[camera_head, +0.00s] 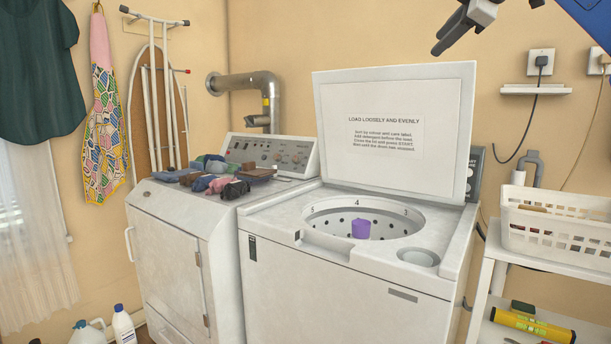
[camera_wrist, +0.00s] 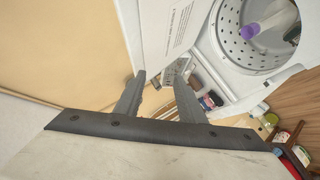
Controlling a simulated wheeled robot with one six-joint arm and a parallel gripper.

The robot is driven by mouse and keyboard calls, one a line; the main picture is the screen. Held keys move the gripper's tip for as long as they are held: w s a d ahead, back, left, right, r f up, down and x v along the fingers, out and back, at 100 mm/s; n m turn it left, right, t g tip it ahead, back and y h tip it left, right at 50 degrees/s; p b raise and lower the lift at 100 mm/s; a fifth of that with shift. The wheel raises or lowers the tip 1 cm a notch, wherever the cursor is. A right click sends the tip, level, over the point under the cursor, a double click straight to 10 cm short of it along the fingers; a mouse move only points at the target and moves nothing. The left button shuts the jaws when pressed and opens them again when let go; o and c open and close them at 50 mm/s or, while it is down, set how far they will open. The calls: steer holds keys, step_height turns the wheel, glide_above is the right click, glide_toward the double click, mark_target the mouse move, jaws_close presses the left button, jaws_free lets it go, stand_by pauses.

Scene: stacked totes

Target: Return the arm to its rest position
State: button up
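My gripper (camera_head: 455,34) is at the top of the head view, raised above the open lid of the washer and clear of it. In the wrist view its two fingers (camera_wrist: 160,77) stand apart with nothing held between them. The rest of my arm is mostly outside the head view. The top-loading washer (camera_head: 330,290) has its lid (camera_head: 392,150) standing up. A purple piece (camera_head: 361,229) shows inside its drum; it also shows in the wrist view (camera_wrist: 250,31), beside a pale cylindrical part.
A dryer (camera_head: 175,250) on the left carries several folded or rolled cloths (camera_head: 215,178). A white basket (camera_head: 556,228) stands on a shelf unit at the right. A wall shelf (camera_head: 534,89) with a plug and cable is right of my gripper. Bottles (camera_head: 123,325) stand at lower left.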

steer(key=s+a+f+m+g+h, duration=0.1)
steer(key=s+f+m, duration=0.4)
steer(key=s+f, duration=0.7)
steer(key=s+a+f+m+g+h, duration=0.1)
steer(key=s+f+m+g, duration=0.3)
steer(key=s+f, duration=0.8)
steer(key=s+a+f+m+g+h, duration=0.1)
steer(key=s+f+m, duration=0.4)
steer(key=f, duration=3.6)
steer(key=s+a+g, duration=0.1)
steer(key=s, duration=0.7)
steer(key=shift+m+g, duration=0.4)
steer(key=shift+a, duration=0.15)
steer(key=shift+c, duration=0.6)
